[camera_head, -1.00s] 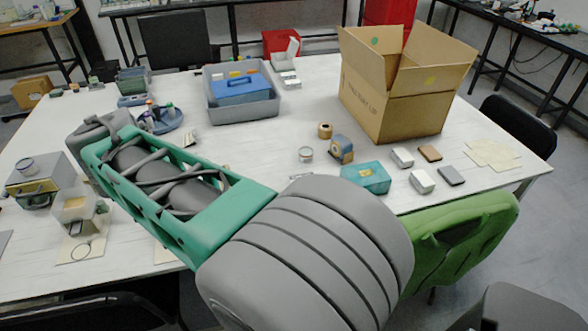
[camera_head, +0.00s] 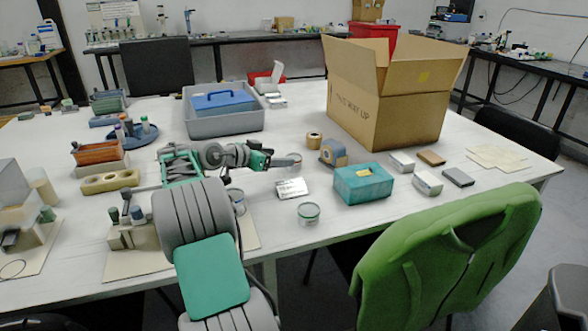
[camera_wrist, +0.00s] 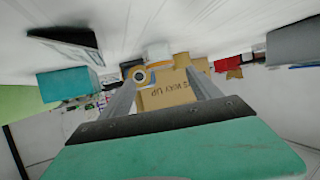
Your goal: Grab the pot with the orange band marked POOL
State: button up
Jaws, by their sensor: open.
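My gripper (camera_head: 280,161) is open and reaches low over the table towards the right in the head view. A small pale pot (camera_head: 293,160) stands at its fingertips, partly covered by them. The wrist view is upside down; there a whitish pot (camera_wrist: 158,51) shows ahead, between the lines of the two spread fingers, apparently with nothing gripped. Other small pots are a grey-green tin (camera_head: 308,213) nearer the table's front edge and a tin (camera_head: 238,203) partly behind my arm.
A tan tape roll (camera_head: 314,141), a blue-tan tape dispenser (camera_head: 334,153) and a teal box (camera_head: 363,184) stand close beyond the gripper. A large open carton (camera_head: 385,110) stands behind, a grey crate (camera_head: 222,123) back left.

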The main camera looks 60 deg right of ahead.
aim_at(299, 157)
jog(key=x, duration=0.5)
jog(key=shift+s+d+f+b, duration=0.15)
jog(key=shift+d+b, duration=0.1)
jog(key=shift+b, duration=0.15)
jog(key=c, duration=1.4)
